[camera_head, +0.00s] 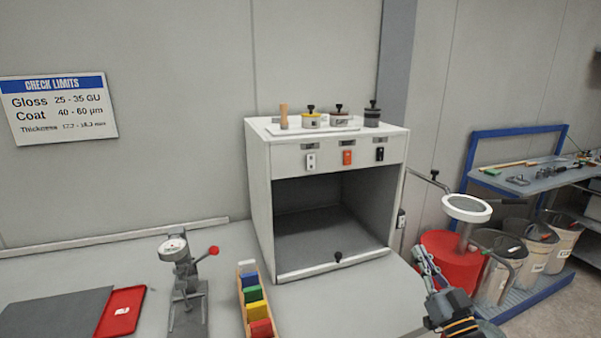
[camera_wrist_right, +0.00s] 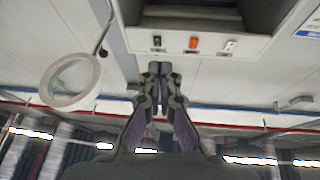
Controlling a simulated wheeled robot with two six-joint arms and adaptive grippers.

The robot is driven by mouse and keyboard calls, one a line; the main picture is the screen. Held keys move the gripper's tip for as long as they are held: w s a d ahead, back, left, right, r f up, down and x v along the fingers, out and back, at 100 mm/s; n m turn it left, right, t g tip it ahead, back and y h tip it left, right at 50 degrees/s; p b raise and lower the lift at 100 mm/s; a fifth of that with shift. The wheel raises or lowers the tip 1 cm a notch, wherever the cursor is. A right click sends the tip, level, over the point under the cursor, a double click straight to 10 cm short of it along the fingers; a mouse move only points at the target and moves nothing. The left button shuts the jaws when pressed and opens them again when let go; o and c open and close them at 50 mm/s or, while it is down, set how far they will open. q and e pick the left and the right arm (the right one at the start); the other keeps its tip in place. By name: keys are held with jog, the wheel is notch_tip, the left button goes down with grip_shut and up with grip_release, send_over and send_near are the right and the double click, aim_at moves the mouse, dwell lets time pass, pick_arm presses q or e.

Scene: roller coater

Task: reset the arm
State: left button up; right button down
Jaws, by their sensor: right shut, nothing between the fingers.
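My right gripper (camera_head: 428,268) is at the lower right in the head view, at the right front of the table and in front of the red drum. It is shut with nothing between its fingers. In the right wrist view the gripper (camera_wrist_right: 158,70) points towards the cabinet front, with its fingertips together below the row of switches. My left gripper is in neither view.
An open white cabinet (camera_head: 258,190) with three switches stands on the table (camera_head: 215,262). A dial gauge (camera_head: 174,250), colour-block tray (camera_head: 241,298) and red tray (camera_head: 121,311) lie left. A red drum (camera_head: 440,248) and round magnifier (camera_head: 466,207) stand right.

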jog(key=s+a+f+g+h, duration=0.2)
jog(key=s+f+g, duration=0.3)
jog(key=f, duration=0.5)
jog(key=s+a+f+g+h, duration=0.2)
jog(key=s+f+g, duration=0.3)
jog(key=f, duration=0.5)
jog(key=s+f+g+h, duration=0.1)
jog(key=s+f+g, duration=0.3)
jog(key=s, duration=0.5)
jog(key=s+f+g+h, duration=0.1)
jog(key=s+f+g, duration=0.3)
jog(key=s, duration=0.5)
notch_tip(320, 180, down, 25)
jog(key=s+d+m+g, duration=0.1)
jog(key=s+d+g, duration=0.1)
jog(key=d, duration=0.1)
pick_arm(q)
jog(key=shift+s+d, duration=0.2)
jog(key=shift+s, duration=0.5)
pick_arm(e)
jog(key=s+d+f+g, duration=0.1)
jog(key=s+f, duration=1.5)
jog(key=s, duration=0.2)
jog(key=shift+s+f, duration=0.2)
jog(key=shift+s, duration=0.05)
